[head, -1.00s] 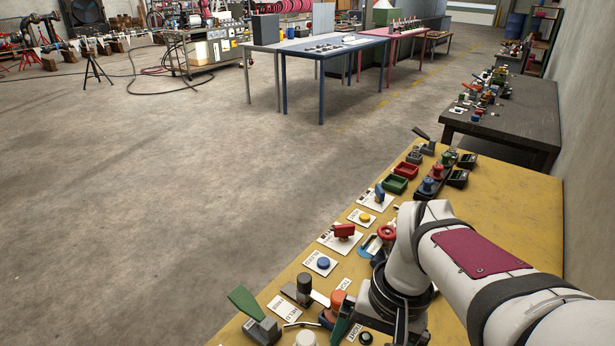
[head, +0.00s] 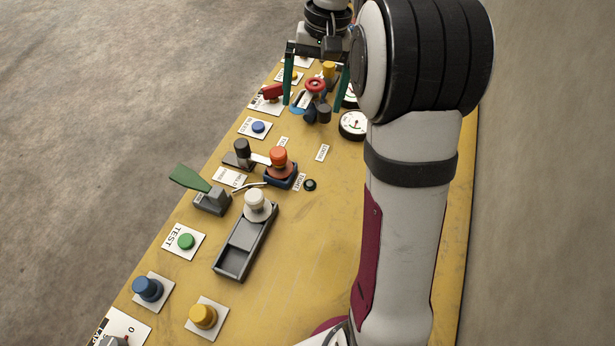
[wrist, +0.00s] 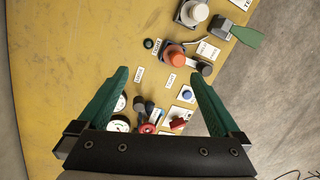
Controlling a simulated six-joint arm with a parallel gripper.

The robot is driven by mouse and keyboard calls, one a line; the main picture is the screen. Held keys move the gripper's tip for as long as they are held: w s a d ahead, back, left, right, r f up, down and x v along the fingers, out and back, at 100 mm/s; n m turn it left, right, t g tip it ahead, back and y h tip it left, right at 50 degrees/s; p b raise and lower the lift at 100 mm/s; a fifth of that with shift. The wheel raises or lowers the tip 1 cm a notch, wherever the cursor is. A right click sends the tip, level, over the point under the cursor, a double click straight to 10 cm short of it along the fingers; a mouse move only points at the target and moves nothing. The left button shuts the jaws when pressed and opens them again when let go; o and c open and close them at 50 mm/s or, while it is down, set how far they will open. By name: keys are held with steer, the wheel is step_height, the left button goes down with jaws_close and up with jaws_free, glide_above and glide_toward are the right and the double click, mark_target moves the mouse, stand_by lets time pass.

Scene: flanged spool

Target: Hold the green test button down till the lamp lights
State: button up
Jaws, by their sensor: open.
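The green test button (head: 186,241) sits on a white plate marked TEST near the left edge of the yellow bench, in the head view. It stands up and nothing touches it. A small dark green round lamp (head: 310,185) lies beside a label to the right of the orange knob; it looks unlit. It also shows in the wrist view (wrist: 148,43). My gripper (head: 315,100) is open and empty above the bench, well beyond the button, near the red wheel. In the wrist view its green fingers (wrist: 158,78) are spread wide; the button is not seen there.
Near the button are a green-handled lever (head: 190,178), a blue knob (head: 147,288), a yellow knob (head: 203,316) and a grey slide tray (head: 234,262) with a white knob. An orange knob (head: 279,160) and a red wheel (head: 316,85) stand farther off. Bare yellow bench (head: 310,255) lies right of the tray.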

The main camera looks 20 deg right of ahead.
steer(key=shift+a, duration=0.1)
steer(key=c, duration=0.6)
steer(key=a+n, duration=0.2)
steer(key=w+a+f+n, duration=0.1)
steer(key=a+n, duration=0.1)
steer(key=a+f+n, duration=0.1)
steer(key=a, duration=0.1)
steer(key=shift+w+n, duration=0.25)
steer(key=shift+n, duration=0.15)
steer(key=c, duration=0.5)
steer(key=a+f+n, duration=0.1)
steer(key=a+n, duration=0.3)
steer(key=a+f+n, duration=0.2)
steer(key=a+n, duration=0.2)
steer(key=a+f+n+h, duration=0.1)
steer(key=a+n, duration=0.3)
steer(key=shift+w+a+f, duration=0.1)
steer(key=shift+a+f, duration=0.05)
steer(key=shift+a, duration=0.2)
steer(key=c, duration=0.5)
steer(key=s+a+f+n, duration=0.2)
steer(key=a+n, duration=0.5)
steer(key=s+a+f+n, duration=0.2)
steer(key=a+n, duration=0.5)
steer(key=shift+s+f+n+h, duration=0.25)
steer(key=shift+s+n+h, duration=0.15)
